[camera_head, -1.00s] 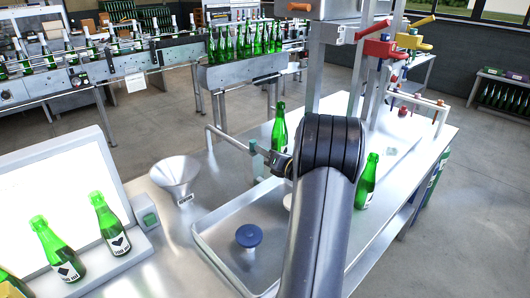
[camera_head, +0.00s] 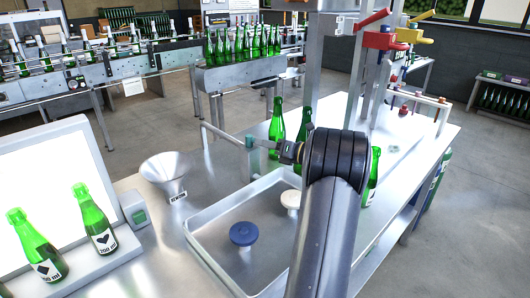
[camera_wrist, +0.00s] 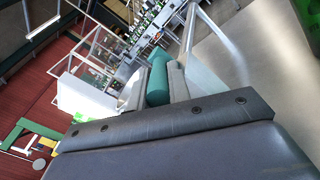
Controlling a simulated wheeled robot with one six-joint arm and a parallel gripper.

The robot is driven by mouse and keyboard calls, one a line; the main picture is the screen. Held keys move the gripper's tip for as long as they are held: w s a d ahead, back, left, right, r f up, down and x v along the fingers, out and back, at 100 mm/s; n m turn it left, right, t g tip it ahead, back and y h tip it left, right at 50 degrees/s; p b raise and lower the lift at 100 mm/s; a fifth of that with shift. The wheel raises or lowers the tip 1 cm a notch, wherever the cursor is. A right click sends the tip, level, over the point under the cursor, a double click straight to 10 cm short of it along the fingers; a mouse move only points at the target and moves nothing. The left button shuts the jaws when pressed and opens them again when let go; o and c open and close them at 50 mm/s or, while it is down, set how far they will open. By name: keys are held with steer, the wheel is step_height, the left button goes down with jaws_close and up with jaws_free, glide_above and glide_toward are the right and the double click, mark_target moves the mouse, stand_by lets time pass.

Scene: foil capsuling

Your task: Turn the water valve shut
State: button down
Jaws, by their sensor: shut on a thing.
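A teal cylindrical piece (camera_head: 253,158) hangs at the end of a bent metal pipe (camera_head: 224,134) above the back edge of the metal tray. I take it for the valve handle, though its exact form is too small to tell in the head view. My gripper (camera_head: 262,146) reaches it from the right, with my dark wrist behind. In the wrist view the teal piece (camera_wrist: 158,80) sits between the two grey fingers of my gripper (camera_wrist: 154,86), which are shut on it. Its lower end and the finger contact are partly hidden.
A metal frame (camera_head: 365,80) with coloured levers rises behind.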

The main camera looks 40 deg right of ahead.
steer(key=shift+d+n+y, duration=0.15)
steer(key=shift+n+y, duration=0.15)
steer(key=c, duration=1.3)
jaws_free()
steer(key=shift+r, duration=0.15)
step_height(320, 180, up, 10)
steer(key=shift+f+b, duration=0.1)
steer(key=shift+b, duration=0.35)
steer(key=shift+c, duration=0.4)
